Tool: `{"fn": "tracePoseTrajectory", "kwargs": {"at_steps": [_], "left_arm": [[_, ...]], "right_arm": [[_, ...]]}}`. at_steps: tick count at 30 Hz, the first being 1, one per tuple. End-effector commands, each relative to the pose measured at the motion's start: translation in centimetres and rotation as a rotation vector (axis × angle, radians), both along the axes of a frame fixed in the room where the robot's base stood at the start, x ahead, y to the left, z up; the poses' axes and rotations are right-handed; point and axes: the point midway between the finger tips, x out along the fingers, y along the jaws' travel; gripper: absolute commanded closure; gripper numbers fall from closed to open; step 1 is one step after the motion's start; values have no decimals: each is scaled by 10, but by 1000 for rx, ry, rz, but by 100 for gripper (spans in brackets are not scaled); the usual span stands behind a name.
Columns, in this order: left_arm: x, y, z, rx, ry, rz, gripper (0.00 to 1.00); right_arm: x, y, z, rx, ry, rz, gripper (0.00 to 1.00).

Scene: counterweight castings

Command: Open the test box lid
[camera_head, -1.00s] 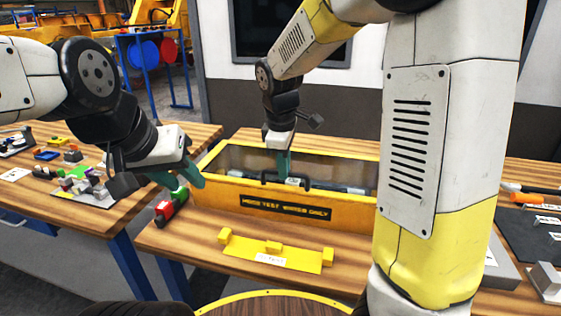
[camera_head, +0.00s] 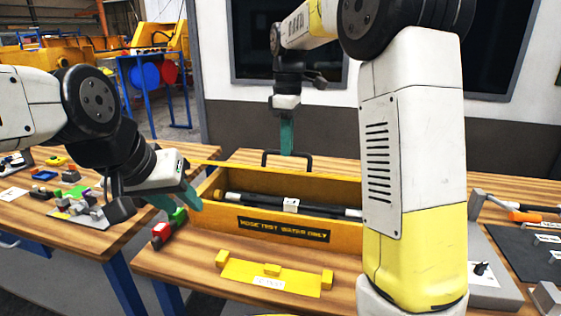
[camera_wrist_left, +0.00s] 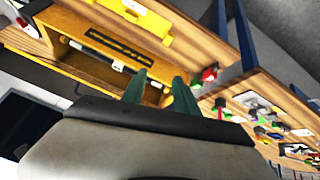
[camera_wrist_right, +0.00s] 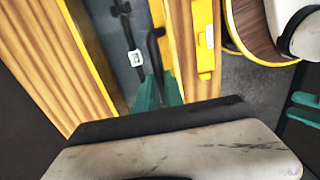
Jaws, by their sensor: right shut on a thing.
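The yellow test box (camera_head: 225,215) stands on the wooden bench, its dark interior uncovered in the head view. A dark hose or rod (camera_head: 325,208) with a white block lies inside. The lid (camera_head: 320,180) is raised and seen nearly edge-on, so its angle is hard to judge. Its black handle (camera_head: 300,154) sits at the upper edge. My right gripper (camera_head: 287,150) points down and is shut on the handle; the handle also shows between its fingers in the right wrist view (camera_wrist_right: 154,50). My left gripper (camera_head: 178,202) is open and empty by the box's left front corner.
A red and green part (camera_head: 168,230) lies left of the box, close to my left gripper. A yellow bracket plate (camera_head: 270,275) lies in front. Small parts cover the left table; tools lie on a dark mat (camera_head: 525,240) at right.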

Motion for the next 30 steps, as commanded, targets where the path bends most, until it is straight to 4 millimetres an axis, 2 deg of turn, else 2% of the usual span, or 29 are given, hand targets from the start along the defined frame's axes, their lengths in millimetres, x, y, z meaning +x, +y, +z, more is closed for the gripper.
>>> {"fn": "tracePoseTrajectory", "kwargs": {"at_steps": [1, 7, 24, 26, 30], "left_arm": [[0, 0, 0, 0, 0, 0, 64], [0, 0, 0, 0, 0, 0, 64], [0, 0, 0, 0, 0, 0, 64], [0, 0, 0, 1, 0, -1, 73], [4, -2, 2, 43, -11, -64, 100]], "right_arm": [[11, -5, 4, -4, -17, -6, 100], [24, -10, 15, -7, -17, -7, 100], [30, -14, 18, -11, -10, -9, 100], [30, -14, 18, -11, -10, -9, 100], [30, -14, 18, -11, -10, -10, 100]]}}
